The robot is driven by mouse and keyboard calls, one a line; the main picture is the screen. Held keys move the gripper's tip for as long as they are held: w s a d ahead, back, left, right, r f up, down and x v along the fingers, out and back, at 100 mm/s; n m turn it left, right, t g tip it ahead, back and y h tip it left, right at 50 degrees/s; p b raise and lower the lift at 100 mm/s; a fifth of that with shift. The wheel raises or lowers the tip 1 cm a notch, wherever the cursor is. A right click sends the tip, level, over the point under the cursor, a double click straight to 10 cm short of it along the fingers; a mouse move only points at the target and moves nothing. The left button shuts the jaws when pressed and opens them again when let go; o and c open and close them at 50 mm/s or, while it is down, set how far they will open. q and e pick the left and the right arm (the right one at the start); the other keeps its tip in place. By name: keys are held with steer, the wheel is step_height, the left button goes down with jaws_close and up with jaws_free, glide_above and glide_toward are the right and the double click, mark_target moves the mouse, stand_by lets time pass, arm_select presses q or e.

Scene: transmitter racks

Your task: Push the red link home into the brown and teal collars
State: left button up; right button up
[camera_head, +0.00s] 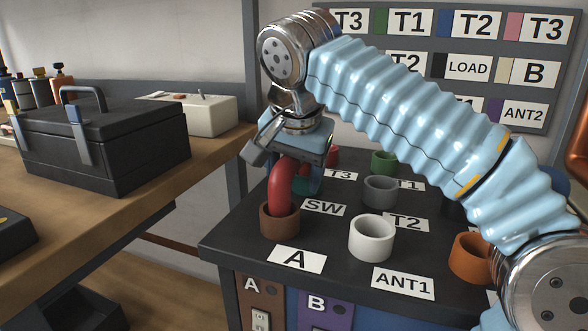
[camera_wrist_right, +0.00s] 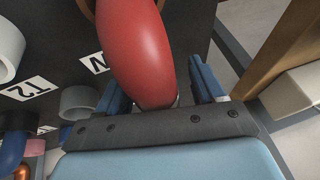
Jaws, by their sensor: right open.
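The red link (camera_head: 281,190) is a thick curved tube. Its near end stands in the brown collar (camera_head: 280,222) on the dark rack top. Its far side runs back toward the teal collar (camera_head: 312,183), mostly hidden behind my right gripper (camera_head: 290,147), so I cannot tell how deep that end sits. My right gripper is over the link from above. In the right wrist view, the red link (camera_wrist_right: 138,45) lies between the blue fingers of the open right gripper (camera_wrist_right: 158,86). My left gripper is not in view.
White (camera_head: 371,238), grey (camera_head: 380,190), green (camera_head: 384,162) and orange (camera_head: 470,257) collars stand to the right on the rack top (camera_head: 340,225). A wooden bench (camera_head: 190,160) with a black case (camera_head: 100,145) is on the left. A label board (camera_head: 470,65) stands behind.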

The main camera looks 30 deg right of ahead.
steer(key=shift+r, duration=0.2)
arm_select(q)
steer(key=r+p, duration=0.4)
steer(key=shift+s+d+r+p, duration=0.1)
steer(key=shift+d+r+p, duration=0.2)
steer(key=shift+p, duration=0.05)
arm_select(e)
steer(key=v, duration=1.3)
steer(key=shift+s+r, duration=0.2)
steer(key=shift+r, duration=0.05)
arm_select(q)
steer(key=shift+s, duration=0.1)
